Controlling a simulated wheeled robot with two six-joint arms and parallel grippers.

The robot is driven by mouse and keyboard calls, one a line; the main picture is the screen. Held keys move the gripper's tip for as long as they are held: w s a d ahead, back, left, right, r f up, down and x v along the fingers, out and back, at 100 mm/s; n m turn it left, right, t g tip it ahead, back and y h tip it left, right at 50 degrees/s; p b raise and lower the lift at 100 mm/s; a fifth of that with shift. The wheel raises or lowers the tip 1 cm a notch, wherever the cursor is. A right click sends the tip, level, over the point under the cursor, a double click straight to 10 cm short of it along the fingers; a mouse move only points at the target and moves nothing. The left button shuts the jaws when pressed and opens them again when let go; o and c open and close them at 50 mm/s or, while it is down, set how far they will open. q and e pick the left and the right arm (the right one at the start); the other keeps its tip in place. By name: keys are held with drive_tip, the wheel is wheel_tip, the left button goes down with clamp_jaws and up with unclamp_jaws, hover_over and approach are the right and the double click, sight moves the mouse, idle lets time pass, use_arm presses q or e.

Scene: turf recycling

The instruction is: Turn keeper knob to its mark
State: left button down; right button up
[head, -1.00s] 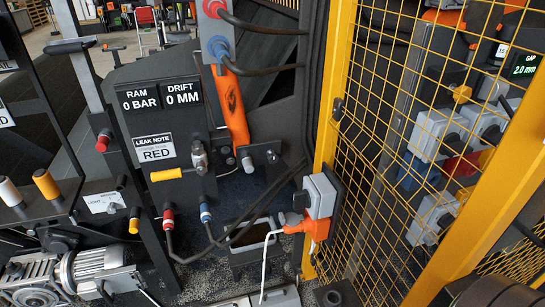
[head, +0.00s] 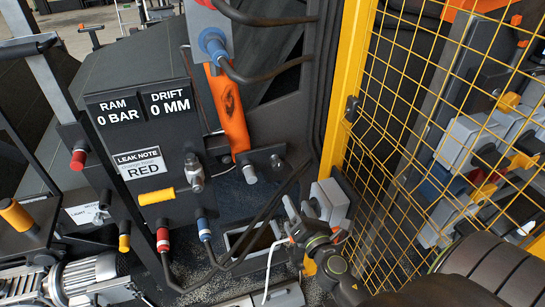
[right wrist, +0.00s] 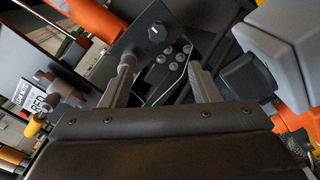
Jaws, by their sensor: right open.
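My right gripper (head: 301,212) is open and empty, in front of the grey box (head: 333,200) on the yellow post. In the right wrist view its two fingers (right wrist: 161,68) stand apart with nothing between them. A black block-shaped knob (right wrist: 250,78) on the grey box (right wrist: 278,50) sits just right of the right finger, outside the jaws. I cannot tell which is the keeper knob, and no mark is readable. My left gripper is not in view.
A yellow mesh guard (head: 430,110) stands right of the post (head: 350,85). The orange cylinder (head: 230,112), black hoses and a dark panel (head: 150,130) reading RAM 0 BAR, DRIFT 0 MM are at left. A leak note (head: 138,164) reads RED. A white cable (head: 270,265) hangs below the gripper.

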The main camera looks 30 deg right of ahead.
drive_tip(key=p, duration=0.1)
approach(279, 167)
drive_tip(key=x, duration=0.5)
drive_tip(key=shift+w, duration=0.2)
drive_tip(key=x, duration=0.5)
drive_tip(key=shift+f, duration=0.1)
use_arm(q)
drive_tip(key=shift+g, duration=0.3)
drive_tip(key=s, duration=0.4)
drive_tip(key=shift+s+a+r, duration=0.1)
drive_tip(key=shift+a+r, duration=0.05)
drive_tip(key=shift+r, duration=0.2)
use_arm(e)
drive_tip(key=shift+w, duration=0.25)
drive_tip(key=c, duration=1)
